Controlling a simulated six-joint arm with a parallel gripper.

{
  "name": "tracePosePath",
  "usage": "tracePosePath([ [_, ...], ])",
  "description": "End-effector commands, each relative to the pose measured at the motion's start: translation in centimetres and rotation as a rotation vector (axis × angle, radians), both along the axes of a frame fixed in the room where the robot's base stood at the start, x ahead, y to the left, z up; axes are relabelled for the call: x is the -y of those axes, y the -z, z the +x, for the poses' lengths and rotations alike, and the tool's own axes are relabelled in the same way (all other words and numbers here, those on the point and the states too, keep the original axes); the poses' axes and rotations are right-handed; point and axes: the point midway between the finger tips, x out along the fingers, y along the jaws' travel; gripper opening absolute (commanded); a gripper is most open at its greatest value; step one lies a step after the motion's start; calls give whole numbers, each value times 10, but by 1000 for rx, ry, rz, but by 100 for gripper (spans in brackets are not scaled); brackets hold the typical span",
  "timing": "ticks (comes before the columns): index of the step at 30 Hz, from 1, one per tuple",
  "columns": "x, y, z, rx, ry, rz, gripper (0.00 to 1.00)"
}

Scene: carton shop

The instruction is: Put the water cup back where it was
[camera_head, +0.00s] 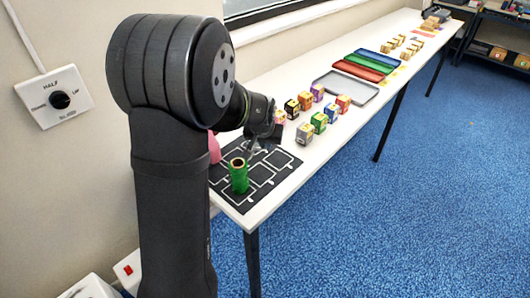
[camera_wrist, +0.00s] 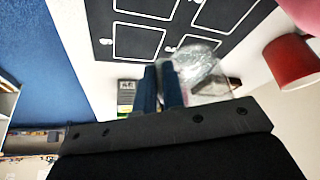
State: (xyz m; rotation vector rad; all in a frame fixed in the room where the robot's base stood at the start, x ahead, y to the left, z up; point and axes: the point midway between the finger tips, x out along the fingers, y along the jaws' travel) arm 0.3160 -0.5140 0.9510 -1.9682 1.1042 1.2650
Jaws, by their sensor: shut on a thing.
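The water cup looks like the clear, see-through cup (camera_wrist: 198,68) at my fingertips in the wrist view. My gripper (camera_wrist: 160,68) is shut on it, with the cup showing mostly to the right of the fingers. In the head view my gripper (camera_head: 264,138) is over the far part of the black mat (camera_head: 222,190), and the clear cup (camera_head: 251,147) shows faintly below it. The mat has white outlined cells. I cannot tell whether the cup touches the mat or the table.
A green cylinder (camera_head: 239,178) stands upright on the mat, near a pink object (camera_head: 213,148) partly hidden by my arm. A red cup-like object (camera_wrist: 290,65) shows in the wrist view. Several small cartons (camera_head: 304,133) stand beyond the mat, before a grey tray (camera_head: 350,95).

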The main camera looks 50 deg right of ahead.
Motion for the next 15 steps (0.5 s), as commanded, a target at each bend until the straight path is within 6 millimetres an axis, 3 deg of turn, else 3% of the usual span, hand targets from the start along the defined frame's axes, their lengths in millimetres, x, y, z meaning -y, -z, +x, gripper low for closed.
tracePosePath([
  [5, 0, 11, 2, 0, 0, 0, 0],
  [11, 0, 38, 2, 0, 0, 0, 0],
  [15, 1, 41, 2, 0, 0, -2, 0],
])
